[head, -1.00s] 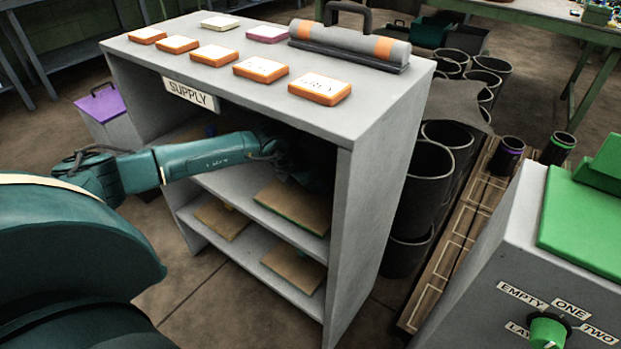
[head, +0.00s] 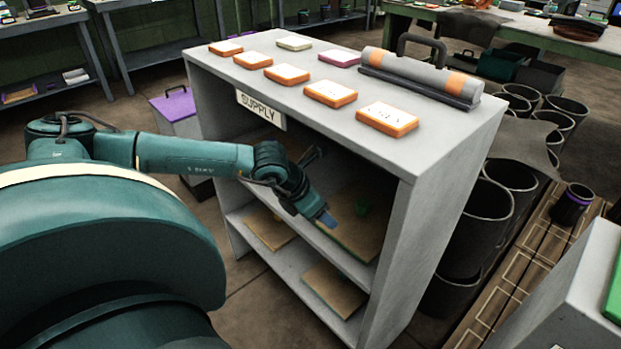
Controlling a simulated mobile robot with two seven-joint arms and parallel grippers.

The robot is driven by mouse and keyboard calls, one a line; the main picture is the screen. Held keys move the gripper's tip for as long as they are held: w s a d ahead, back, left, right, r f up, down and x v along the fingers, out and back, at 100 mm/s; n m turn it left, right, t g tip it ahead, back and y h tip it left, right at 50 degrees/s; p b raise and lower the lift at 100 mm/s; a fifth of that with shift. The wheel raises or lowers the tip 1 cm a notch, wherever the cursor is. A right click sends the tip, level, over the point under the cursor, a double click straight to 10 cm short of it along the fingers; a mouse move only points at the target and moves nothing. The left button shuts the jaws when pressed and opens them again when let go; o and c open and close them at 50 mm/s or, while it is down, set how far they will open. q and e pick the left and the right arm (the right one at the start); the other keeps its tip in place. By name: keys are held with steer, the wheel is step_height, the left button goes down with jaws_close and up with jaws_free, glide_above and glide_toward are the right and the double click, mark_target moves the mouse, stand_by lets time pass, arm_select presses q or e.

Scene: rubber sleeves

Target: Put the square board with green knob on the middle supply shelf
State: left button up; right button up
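My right gripper is out of view.
Two boards, one left (head: 270,229) and one right (head: 335,289), lie on the bottom shelf. Orange-edged tiles (head: 331,94) and a handled grey case (head: 420,72) sit on top. Black bins (head: 487,212) stand to the right, a purple-lidded bin (head: 176,104) to the left.

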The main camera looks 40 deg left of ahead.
arm_select(q)
steer(key=s+d+f+n+g+h, duration=0.1)
steer(key=s+d+h, duration=0.2)
steer(key=d, duration=0.5)
steer(key=s+d+f+n+h, duration=0.1)
steer(key=s+d+h, duration=0.25)
steer(key=d, duration=0.35)
steer(key=s+d+r+n+t+h, duration=0.15)
steer(key=d+r+n+t, duration=0.35)
steer(key=n, duration=0.5)
steer(key=s+d+r+n+t+h, duration=0.1)
steer(key=s+d+r+n+t, duration=0.1)
steer(key=d+r+n+t, duration=0.65)
steer(key=s+a+f+n+g+y, duration=0.1)
steer(key=a+f+n+g+y, duration=0.1)
steer(key=f+n, duration=0.3)
steer(key=s+a+f+n+g+y, duration=0.2)
steer(key=f+n, duration=0.4)
steer(key=n, duration=0.4)
steer(key=shift+s+a+f+g+y, duration=0.15)
steer(key=shift+s+a+g+y, duration=0.3)
steer(key=shift+a+y, duration=0.6)
steer(key=shift+w, duration=0.15)
